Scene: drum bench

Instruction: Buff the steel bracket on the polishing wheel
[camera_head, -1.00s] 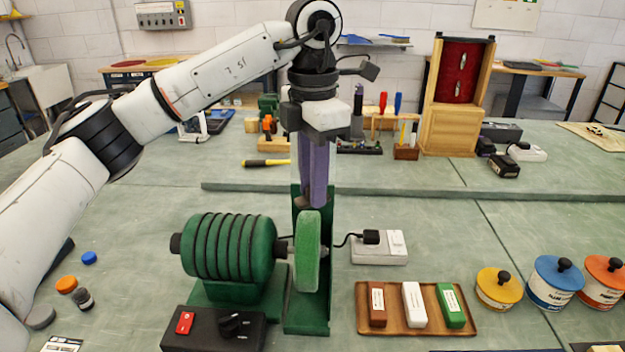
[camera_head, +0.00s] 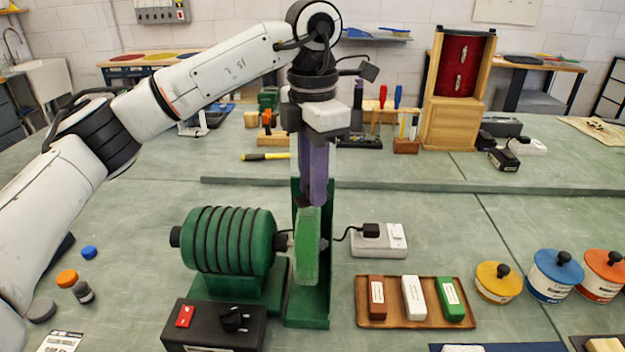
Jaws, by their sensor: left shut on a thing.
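The polishing wheel (camera_head: 307,247) is a green disc on the right end of the shaft of a ribbed green motor (camera_head: 229,242). My left gripper (camera_head: 314,200) points straight down from above, its purple fingers shut just over the top rim of the wheel. A small dark piece shows at the fingertips and seems to be the steel bracket (camera_head: 303,201); most of it is hidden. I cannot tell whether it touches the wheel. A black control box (camera_head: 214,330) with a red switch and a dark knob stands in front of the motor. My right gripper is not in view.
A wooden tray (camera_head: 463,322) with brown, white and green bars lies right of the wheel. Yellow, blue and orange lidded tins (camera_head: 556,278) stand at the right. A white power socket (camera_head: 380,240) sits behind the tray. A raised ledge with tools crosses the back.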

